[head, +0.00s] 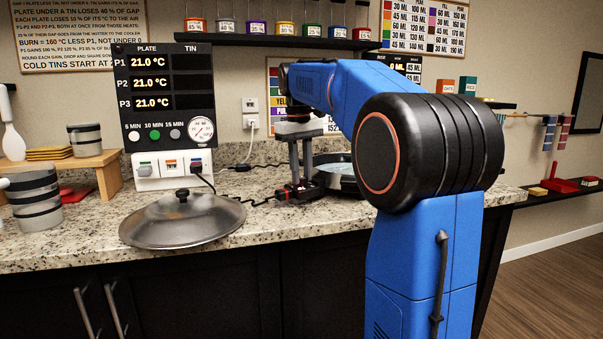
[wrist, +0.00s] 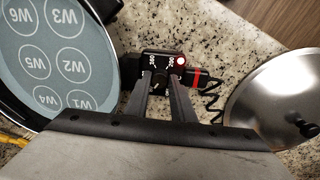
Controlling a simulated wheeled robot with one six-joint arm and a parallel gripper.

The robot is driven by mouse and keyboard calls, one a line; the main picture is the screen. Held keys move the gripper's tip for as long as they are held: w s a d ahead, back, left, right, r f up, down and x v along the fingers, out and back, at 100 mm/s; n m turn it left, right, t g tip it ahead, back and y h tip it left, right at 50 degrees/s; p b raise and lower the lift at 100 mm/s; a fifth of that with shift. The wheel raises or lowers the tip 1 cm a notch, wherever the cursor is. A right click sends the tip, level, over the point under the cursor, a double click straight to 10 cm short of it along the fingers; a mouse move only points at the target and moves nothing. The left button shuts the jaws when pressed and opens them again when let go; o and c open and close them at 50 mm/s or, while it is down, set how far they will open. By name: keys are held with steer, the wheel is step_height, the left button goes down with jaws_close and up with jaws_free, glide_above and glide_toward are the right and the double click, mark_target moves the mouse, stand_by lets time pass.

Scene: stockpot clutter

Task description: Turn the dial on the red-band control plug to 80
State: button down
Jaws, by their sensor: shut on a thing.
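The red-band control plug (wrist: 193,78) lies on the granite counter, a black block with a red band on its cord end and a small red light. In the head view the plug (head: 289,197) sits under my gripper, between the lid and the pan. My gripper (wrist: 160,88) points down with its fingers shut on the plug's dial, which they mostly hide. White numbers show on the block beside the fingertips, but the dial setting cannot be read. In the head view my gripper (head: 301,184) comes down onto the plug from above.
A pan (wrist: 55,60) with circles marked W1 to W6 stands close on one side. A metal lid (head: 183,219) lies on the other. A black coiled cord (wrist: 211,100) runs from the plug. The display board (head: 163,95) shows 21.0 °C for P1, P2 and P3.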

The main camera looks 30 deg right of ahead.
stand_by(0.4)
steer(key=c, duration=1.5)
jaws_free()
steer(key=shift+r, duration=0.1)
